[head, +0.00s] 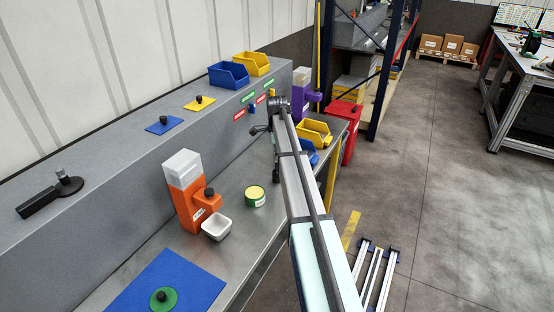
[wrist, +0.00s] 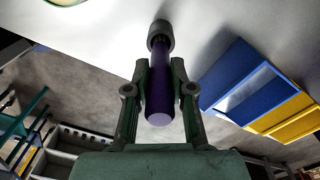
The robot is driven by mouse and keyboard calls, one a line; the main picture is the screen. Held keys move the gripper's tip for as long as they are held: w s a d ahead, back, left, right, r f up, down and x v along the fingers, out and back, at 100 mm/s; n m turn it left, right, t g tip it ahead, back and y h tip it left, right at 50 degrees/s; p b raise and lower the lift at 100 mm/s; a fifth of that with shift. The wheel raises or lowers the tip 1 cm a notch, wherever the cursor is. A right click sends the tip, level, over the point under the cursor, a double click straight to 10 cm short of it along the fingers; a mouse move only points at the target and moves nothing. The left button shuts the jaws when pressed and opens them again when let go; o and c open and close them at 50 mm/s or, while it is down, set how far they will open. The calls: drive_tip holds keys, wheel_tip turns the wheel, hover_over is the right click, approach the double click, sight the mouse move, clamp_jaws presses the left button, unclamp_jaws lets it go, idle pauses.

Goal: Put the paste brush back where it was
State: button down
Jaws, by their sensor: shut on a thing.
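My gripper (wrist: 160,80) is shut on a dark purple cylinder with a grey end, seemingly the paste brush (wrist: 159,100). Its pale purple end faces the wrist camera. The grey end points away toward the grey bench surface; I cannot tell whether it touches. In the head view my gripper (head: 276,176) is small and low over the bench, between the tin and the blue bin, and the brush cannot be made out there. The green and yellow tin (head: 255,196) stands to the left of my gripper. Part of its yellow rim shows in the wrist view (wrist: 66,3).
A blue bin (head: 309,157) and a yellow bin (head: 313,133) stand right of my gripper. An orange dispenser (head: 184,200) and white bowl (head: 216,228) stand left. A blue mat (head: 190,279) holds a green disc (head: 163,299). A purple dispenser (head: 300,92) stands farther back.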

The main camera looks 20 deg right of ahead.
drive_tip(key=shift+f, duration=1.3)
drive_tip(key=shift+f, duration=0.1)
drive_tip(key=c, duration=1)
unclamp_jaws()
wheel_tip(320, 180, up, 12)
drive_tip(key=b, duration=0.3)
